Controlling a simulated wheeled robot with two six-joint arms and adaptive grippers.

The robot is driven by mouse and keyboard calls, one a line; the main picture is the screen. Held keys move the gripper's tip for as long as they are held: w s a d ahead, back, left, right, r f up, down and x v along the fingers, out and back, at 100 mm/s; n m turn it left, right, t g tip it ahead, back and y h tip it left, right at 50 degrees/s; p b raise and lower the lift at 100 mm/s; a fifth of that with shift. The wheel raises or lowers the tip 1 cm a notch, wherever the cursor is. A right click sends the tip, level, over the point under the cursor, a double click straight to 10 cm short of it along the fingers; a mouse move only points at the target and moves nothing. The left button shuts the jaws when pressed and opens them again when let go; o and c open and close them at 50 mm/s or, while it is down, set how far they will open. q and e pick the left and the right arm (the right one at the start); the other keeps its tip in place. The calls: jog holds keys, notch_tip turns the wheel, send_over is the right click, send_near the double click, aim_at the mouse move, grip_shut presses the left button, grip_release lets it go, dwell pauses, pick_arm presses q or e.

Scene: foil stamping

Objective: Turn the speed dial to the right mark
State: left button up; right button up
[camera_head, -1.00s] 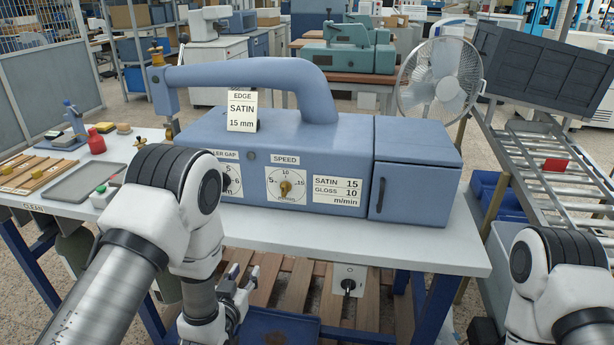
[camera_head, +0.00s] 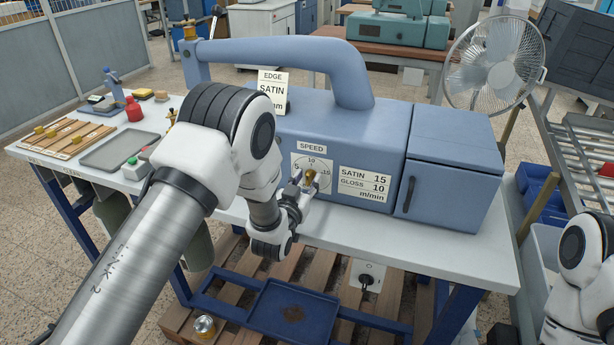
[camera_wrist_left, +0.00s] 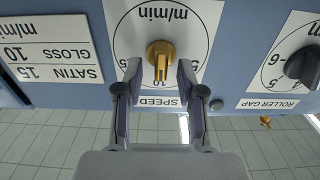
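The brass speed dial knob (camera_head: 311,174) sits on a white scale plate marked 5, 10 and 15, on the front of the blue machine (camera_head: 385,130). In the left wrist view, which is upside down, the knob (camera_wrist_left: 160,55) has a ridge that appears to point toward the 10. My left gripper (camera_head: 304,184) is at the dial. In its wrist view the fingers (camera_wrist_left: 160,76) are open, one on each side of the knob, with gaps between. A card (camera_head: 365,184) beside the dial reads SATIN 15, GLOSS 10 m/min; the hanging tag (camera_head: 272,90) reads SATIN. My right gripper is out of view.
The roller gap dial (camera_wrist_left: 302,66) is beside the speed dial, hidden by my left arm in the head view. A grey tray (camera_head: 120,149) and a red bottle (camera_head: 133,109) stand on the bench at left. A fan (camera_head: 492,62) stands behind at right.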

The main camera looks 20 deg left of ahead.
pick_arm(q)
jog(key=shift+s+a+r, duration=0.15)
grip_shut()
